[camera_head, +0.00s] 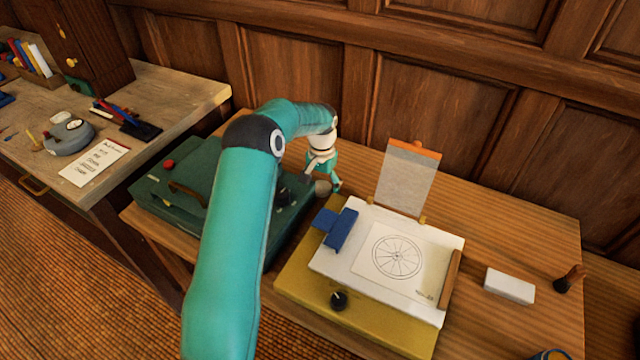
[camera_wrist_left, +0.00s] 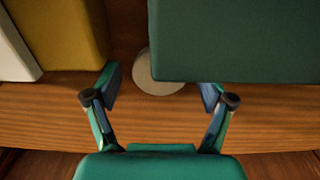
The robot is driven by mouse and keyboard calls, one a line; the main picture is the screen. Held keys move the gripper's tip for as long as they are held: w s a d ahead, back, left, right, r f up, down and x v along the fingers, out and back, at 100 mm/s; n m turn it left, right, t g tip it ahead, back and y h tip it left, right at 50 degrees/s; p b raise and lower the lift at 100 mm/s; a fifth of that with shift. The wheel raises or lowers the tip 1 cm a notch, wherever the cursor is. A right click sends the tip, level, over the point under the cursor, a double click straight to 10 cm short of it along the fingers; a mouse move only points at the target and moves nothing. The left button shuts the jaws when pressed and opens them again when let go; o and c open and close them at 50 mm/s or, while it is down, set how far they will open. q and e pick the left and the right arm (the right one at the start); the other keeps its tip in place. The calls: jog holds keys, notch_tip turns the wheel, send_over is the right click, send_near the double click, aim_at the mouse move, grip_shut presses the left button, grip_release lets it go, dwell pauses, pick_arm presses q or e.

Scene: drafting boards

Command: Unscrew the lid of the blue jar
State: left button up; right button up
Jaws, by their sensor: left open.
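My left gripper (camera_head: 329,184) is at the back of the table, between the green case and the drafting board. In the left wrist view its two fingers (camera_wrist_left: 162,90) are spread apart, with nothing held between them. A pale round thing (camera_wrist_left: 150,76) lies just beyond the fingers, partly hidden by the green case. My right gripper is out of view.
A green case (camera_head: 160,207) stands left of the yellow-based board (camera_head: 377,338), which holds a wheel drawing (camera_head: 396,258). An upright translucent sheet (camera_head: 406,182) stands behind it. A white block (camera_head: 509,286) and a dark brush-like thing (camera_head: 570,279) are on the right, with bare wood around them.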

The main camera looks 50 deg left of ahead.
aim_at(321, 187)
pick_arm(q)
jog(key=shift+r, duration=0.45)
notch_tip(321, 187, up, 11)
jog(key=shift+r+b, duration=0.2)
jog(key=shift+b, duration=0.2)
dwell(1.1)
